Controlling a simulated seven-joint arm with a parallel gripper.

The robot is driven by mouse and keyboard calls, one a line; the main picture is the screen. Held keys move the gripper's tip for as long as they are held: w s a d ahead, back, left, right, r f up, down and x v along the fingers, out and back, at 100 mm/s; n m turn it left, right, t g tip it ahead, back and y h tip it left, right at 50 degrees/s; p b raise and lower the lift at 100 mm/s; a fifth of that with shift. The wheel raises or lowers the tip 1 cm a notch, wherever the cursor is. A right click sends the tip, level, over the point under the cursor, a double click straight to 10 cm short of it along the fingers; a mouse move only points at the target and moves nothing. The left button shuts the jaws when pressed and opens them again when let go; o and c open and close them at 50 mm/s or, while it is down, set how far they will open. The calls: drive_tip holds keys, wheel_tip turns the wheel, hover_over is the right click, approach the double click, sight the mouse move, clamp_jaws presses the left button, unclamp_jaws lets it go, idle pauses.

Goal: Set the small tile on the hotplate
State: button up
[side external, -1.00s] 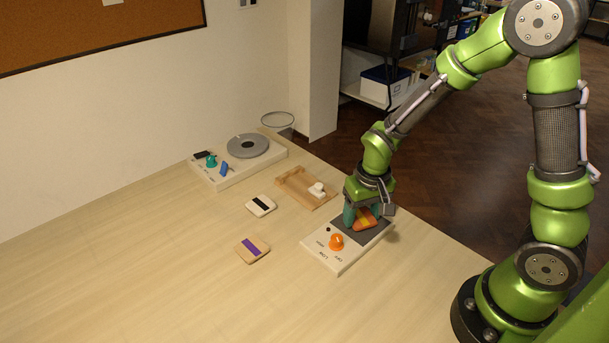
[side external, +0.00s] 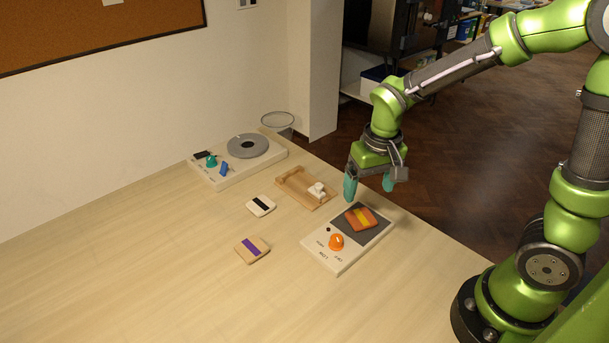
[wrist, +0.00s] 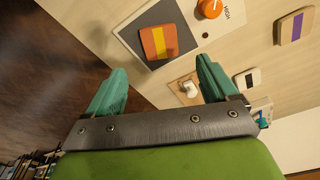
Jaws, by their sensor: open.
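The small tile (side external: 361,219) is orange with a yellow stripe and lies flat on the dark plate of the hotplate (side external: 318,255). The hotplate is a white box with an orange knob (side external: 336,242). In the wrist view the tile (wrist: 159,42) rests wholly on the dark plate, next to the orange knob (wrist: 210,8). My gripper (side external: 369,188) is open and empty, above the back of the hotplate and apart from the tile. Its teal fingers are spread wide in the wrist view (wrist: 158,84).
A wooden tray (side external: 297,191) with a white piece (side external: 317,190) stands behind. A turntable-like device (side external: 231,177) is at the back. The front left table is clear.

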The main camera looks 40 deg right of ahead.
drive_tip(key=s+a+r+t+y, duration=0.1)
drive_tip(key=s+r+t, duration=0.2)
drive_tip(key=r, duration=0.3)
drive_tip(key=s+a+r+t+y, duration=0.1)
drive_tip(key=s+a+r+t, duration=0.1)
drive_tip(key=s+r, duration=0.3)
wheel_tip(320, 180, up, 2)
drive_tip(key=shift+s+a+r+t+y, duration=0.15)
drive_tip(key=shift+s+t+y, duration=0.15)
drive_tip(key=shift+s+t, duration=0.15)
drive_tip(key=shift+w, duration=0.1)
idle(0.8)
